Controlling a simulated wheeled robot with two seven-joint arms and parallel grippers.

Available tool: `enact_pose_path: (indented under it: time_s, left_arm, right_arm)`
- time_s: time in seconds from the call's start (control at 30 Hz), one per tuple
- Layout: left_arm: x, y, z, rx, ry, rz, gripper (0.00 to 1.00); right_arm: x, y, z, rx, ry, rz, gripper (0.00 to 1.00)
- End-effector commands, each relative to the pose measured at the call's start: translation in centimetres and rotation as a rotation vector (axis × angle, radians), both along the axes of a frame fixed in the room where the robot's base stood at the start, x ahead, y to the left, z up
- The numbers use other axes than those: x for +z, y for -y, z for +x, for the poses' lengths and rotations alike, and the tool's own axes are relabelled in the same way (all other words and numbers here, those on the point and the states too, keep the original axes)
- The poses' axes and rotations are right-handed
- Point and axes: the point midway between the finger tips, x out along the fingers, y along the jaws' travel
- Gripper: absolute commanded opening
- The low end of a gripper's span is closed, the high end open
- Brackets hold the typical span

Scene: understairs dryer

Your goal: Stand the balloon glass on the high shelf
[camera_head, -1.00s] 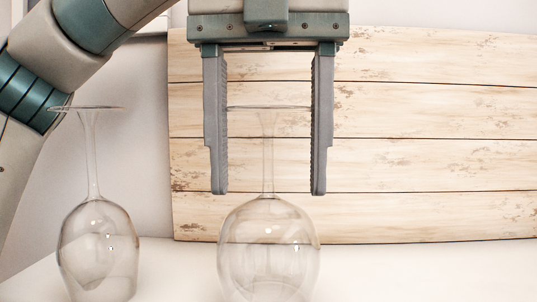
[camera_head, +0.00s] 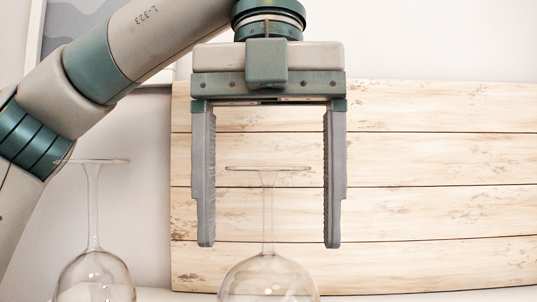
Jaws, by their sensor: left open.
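The balloon glass (camera_head: 268,278) is the clear, wide-bowled stemmed glass in the middle, standing upside down with its foot at the top. Its lower bowl is cut off by the picture's bottom edge. My left gripper (camera_head: 268,246) points down, open, with one finger on each side of the glass's foot and stem in the picture. Gaps show between both fingers and the glass. The fingertips are level with the lower stem, just above the bowl. The high shelf cannot be made out, and my right gripper is not in view.
A second clear stemmed glass (camera_head: 94,277) stands upside down at the left, near my left arm. A pale wooden plank panel (camera_head: 430,160) stands behind the balloon glass. A strip of white surface (camera_head: 400,295) shows at the bottom. A framed picture (camera_head: 40,40) is at upper left.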

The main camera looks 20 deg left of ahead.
Motion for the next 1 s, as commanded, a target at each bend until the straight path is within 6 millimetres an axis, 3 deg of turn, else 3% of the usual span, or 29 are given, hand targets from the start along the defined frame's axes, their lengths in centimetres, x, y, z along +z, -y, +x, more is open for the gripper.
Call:
enact_pose_path:
  time_s: [0.27, 0.57, 1.0]
  left_arm:
    - [1.8, 0.1, 0.0, 0.004, 0.003, 0.001, 0.78]
    - [5.2, 0.0, -0.1, 0.004, 0.006, -0.002, 0.78]
    - [7.2, 0.0, 0.0, 0.001, 0.001, 0.0, 0.78]
  right_arm:
    - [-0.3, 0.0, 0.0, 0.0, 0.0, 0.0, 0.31]
    - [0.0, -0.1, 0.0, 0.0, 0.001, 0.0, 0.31]
    - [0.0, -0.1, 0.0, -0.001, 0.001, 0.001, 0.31]
